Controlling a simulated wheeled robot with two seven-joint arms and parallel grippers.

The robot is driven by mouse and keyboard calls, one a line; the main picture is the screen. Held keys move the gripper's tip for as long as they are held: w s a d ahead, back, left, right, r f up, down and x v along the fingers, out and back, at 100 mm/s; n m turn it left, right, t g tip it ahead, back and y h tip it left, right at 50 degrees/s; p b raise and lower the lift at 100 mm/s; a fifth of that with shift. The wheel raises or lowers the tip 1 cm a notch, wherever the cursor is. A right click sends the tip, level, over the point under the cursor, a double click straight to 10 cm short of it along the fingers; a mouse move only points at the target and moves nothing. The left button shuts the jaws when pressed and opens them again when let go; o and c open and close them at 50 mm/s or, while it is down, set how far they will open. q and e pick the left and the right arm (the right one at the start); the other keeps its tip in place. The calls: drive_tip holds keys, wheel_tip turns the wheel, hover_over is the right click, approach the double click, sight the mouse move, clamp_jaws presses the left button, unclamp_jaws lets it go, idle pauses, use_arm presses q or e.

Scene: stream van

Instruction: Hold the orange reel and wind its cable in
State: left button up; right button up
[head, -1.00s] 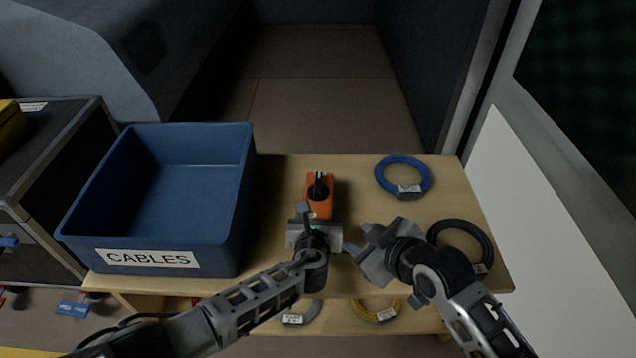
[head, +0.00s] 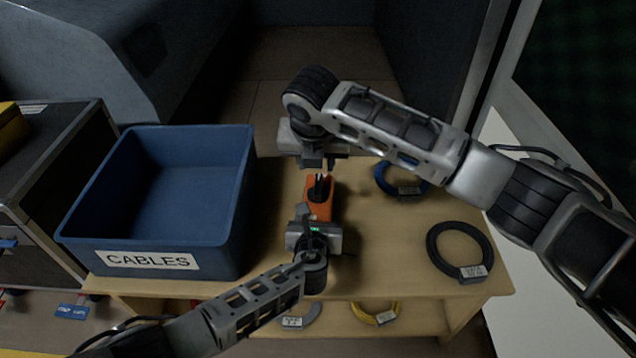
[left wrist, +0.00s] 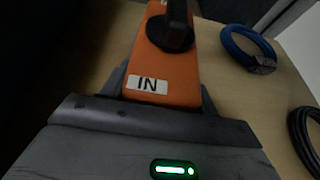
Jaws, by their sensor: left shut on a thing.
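The orange reel (head: 322,208) lies on the wooden table, with a black crank knob (head: 319,187) on its top. In the left wrist view the reel (left wrist: 175,70) carries a white "IN" label and the dark knob (left wrist: 170,32) stands above it. My left gripper (head: 314,226) is shut on the near end of the reel, one finger on each side. My right gripper (head: 322,160) is above the far end of the reel, close to the knob and apart from it, pointing down. Its fingers are partly hidden, and its opening is unclear. No cable of the reel shows.
A blue bin (head: 248,215) marked "CABLES" stands left on the table (head: 375,235). A blue cable coil (head: 387,183), partly behind my right arm, and a black coil (head: 433,243) lie to the right. Grey (head: 307,317) and yellow (head: 368,318) coils lie on the shelf below.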

sight(318, 186)
drive_tip(key=x, duration=1.1)
drive_tip(key=shift+w+f, duration=0.2)
drive_tip(key=shift+f, duration=0.15)
clamp_jaws()
